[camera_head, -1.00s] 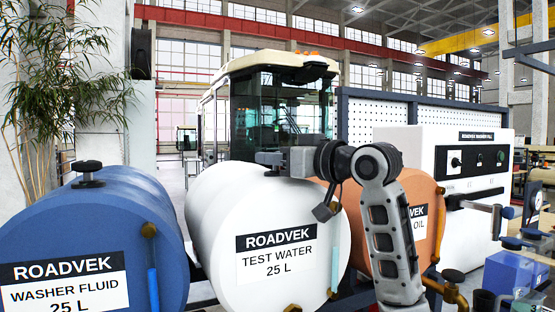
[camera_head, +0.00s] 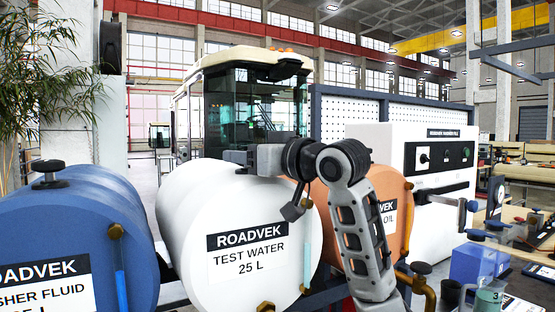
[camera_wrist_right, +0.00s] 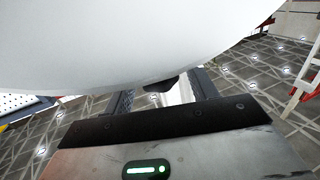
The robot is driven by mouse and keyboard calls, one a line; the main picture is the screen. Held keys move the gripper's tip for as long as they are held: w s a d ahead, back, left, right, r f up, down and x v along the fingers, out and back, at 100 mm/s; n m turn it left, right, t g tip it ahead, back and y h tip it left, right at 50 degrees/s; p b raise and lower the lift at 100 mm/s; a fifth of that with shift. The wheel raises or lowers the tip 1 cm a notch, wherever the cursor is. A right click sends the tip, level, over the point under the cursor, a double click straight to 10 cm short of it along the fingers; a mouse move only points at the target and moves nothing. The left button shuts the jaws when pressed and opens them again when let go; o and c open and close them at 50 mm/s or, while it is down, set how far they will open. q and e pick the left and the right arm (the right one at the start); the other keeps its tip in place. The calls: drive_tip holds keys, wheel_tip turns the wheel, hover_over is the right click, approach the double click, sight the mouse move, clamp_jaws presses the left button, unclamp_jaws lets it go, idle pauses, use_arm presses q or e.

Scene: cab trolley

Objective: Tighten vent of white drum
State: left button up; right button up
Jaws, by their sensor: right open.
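The white drum (camera_head: 188,225), labelled TEST WATER 25 L, lies on its side between a blue and an orange drum. My right arm reaches over its front from the lower right. My right gripper (camera_head: 238,157) is at the top of the white drum. No vent shows clearly on this drum in the head view; the gripper covers that spot. In the right wrist view the drum (camera_wrist_right: 130,40) fills the top, and the two fingers stand apart. A small dark piece (camera_wrist_right: 160,83) shows between them at the drum's edge, perhaps the vent; contact cannot be told. My left gripper is out of view.
The blue drum (camera_head: 95,225) on the left has a black knob (camera_head: 48,173) on top. The orange drum (camera_head: 330,222) is partly behind my right arm. A white control cabinet (camera_head: 390,150) stands behind it. A cluttered bench is at the right.

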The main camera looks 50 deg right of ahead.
use_arm(q)
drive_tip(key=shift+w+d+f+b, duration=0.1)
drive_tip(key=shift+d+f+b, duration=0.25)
drive_tip(key=shift+b, duration=0.8)
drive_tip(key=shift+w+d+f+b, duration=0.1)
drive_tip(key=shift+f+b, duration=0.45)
drive_tip(key=shift+b, duration=0.55)
use_arm(e)
drive_tip(key=s, duration=1.5)
drive_tip(key=shift+s, duration=0.15)
